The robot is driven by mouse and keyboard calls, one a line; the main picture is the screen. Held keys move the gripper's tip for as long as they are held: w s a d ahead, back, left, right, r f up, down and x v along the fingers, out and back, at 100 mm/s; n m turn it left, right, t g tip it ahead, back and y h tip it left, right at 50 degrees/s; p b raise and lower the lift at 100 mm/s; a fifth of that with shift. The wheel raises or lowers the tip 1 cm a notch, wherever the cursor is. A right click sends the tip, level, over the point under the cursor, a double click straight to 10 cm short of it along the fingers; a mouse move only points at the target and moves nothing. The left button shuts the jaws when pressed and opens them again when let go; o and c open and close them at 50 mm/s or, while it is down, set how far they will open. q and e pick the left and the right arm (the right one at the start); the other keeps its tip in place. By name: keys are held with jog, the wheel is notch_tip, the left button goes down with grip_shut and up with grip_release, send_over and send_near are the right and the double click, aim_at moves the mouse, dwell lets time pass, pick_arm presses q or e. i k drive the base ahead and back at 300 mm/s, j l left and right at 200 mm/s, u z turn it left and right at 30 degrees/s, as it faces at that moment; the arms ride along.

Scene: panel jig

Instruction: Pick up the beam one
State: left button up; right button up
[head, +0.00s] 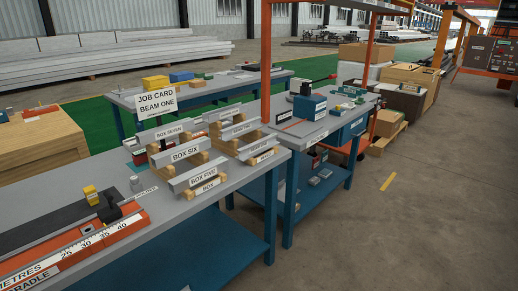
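A white card reading "JOB CARD BEAM ONE" (155,103) stands at the back of the near workbench. Several grey beams lie on wooden blocks at this bench's right end. Readable labels include "BOX SEVEN" (167,133), "BOX SIX" (185,152) and "BOX FIVE" (203,174). A front label (207,186) starts with "BOX". Other beams (237,128) sit to their right with labels too small to read. I cannot tell which piece is beam one. Neither of my grippers is in view.
An orange cradle with a metres scale (90,245) and a yellow block (90,191) lies at the bench's left. Bare grey benchtop (150,205) shows in front of the beams. A second blue bench (300,128) adjoins at right, under an orange frame. Open floor (400,235) lies right.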

aim_at(247, 152)
jog(key=i+l+u, duration=0.1)
jog(key=u, duration=0.25)
jog(key=i+l+u, duration=0.2)
jog(key=u, duration=0.15)
jog(key=i+l+u, duration=0.15)
jog(key=u, duration=0.25)
jog(key=i+l+u, duration=0.1)
jog(key=l, duration=0.2)
jog(key=i+l, duration=0.15)
jog(key=l, duration=0.15)
jog(key=i+l+u, duration=0.15)
jog(key=l, duration=0.15)
jog(key=k, duration=0.05)
